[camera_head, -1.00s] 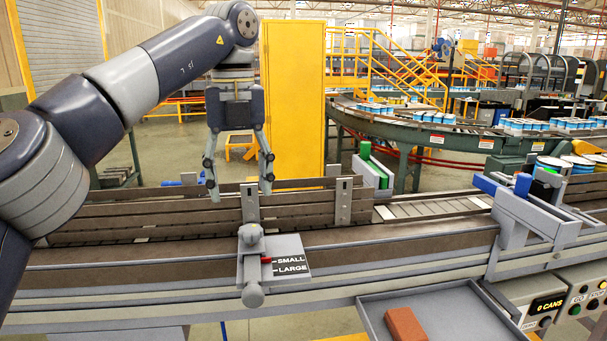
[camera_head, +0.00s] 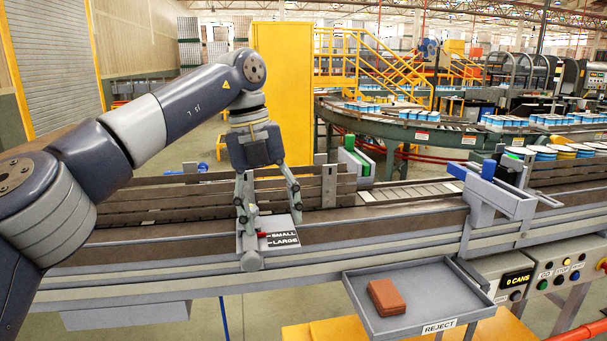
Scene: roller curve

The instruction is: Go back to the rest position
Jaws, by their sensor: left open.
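My left gripper (camera_head: 272,223) hangs over the near side of the conveyor (camera_head: 385,218) with its fingers spread and nothing between them. Its fingers stand in front of the guide rails and around the SMALL/LARGE selector plate (camera_head: 283,236); I cannot tell whether they touch it. The selector has a red pointer near the SMALL line and a grey knob (camera_head: 251,261) below. My left arm comes in from the left. My right gripper is not in view.
A grey REJECT tray (camera_head: 428,282) holds a reddish-brown block (camera_head: 386,297). A control panel (camera_head: 570,277) stands at the right, with a "0 CANS" display (camera_head: 517,279). A yellow cabinet (camera_head: 282,95) stands behind the conveyor. A curved roller conveyor (camera_head: 400,128) carries several cans.

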